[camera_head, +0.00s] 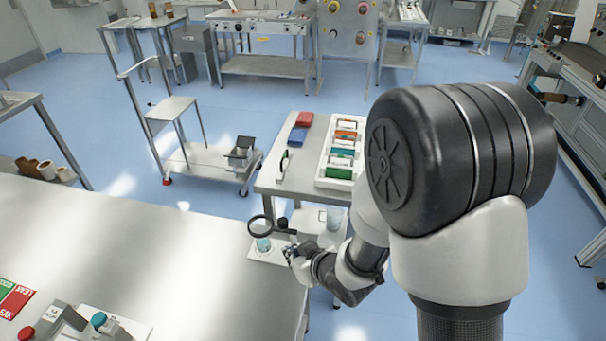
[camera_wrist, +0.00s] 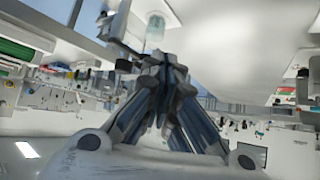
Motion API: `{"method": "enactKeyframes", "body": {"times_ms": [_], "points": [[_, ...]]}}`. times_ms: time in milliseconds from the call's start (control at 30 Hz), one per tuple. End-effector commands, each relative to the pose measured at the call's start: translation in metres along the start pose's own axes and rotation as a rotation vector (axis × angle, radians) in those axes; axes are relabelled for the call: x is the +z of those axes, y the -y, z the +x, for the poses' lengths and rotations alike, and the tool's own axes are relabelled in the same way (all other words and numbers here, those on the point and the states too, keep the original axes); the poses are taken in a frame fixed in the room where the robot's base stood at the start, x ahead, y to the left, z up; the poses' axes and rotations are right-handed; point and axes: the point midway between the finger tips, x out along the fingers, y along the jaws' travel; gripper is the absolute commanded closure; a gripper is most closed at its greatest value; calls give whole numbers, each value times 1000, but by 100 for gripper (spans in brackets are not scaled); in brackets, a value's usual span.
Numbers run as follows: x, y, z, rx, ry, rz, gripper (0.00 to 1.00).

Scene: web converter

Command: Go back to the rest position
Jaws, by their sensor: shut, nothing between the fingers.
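My gripper (camera_head: 289,251) is at the end of my bent arm, low over the right end of the long steel table (camera_head: 150,235). In the wrist view my gripper (camera_wrist: 165,68) shows its fingers drawn together with nothing between them. A round black-rimmed magnifier (camera_head: 260,226) stands just left of my gripper in the head view, over a small teal container (camera_head: 263,245). I cannot tell whether my gripper touches the magnifier's mount. A clear container (camera_wrist: 155,28) shows beyond the fingertips in the wrist view.
A small table (camera_head: 268,172) behind my gripper holds a white rack (camera_head: 322,172) of coloured packs, plus red (camera_head: 304,118) and blue (camera_head: 297,136) items. A clear beaker (camera_head: 335,217) stands close behind my arm. A low cart (camera_head: 205,160) stands farther left.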

Motion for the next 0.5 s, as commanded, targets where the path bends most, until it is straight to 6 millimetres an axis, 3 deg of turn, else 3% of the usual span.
{"method": "enactKeyframes", "body": {"times_ms": [167, 267, 367, 500], "points": [[-3, -5, -4, 16, 4, 1, 100], [-12, -23, -20, 72, 26, 9, 100], [-22, -50, -53, 164, 68, 34, 100], [-27, -84, -116, 298, 149, 113, 100]]}}
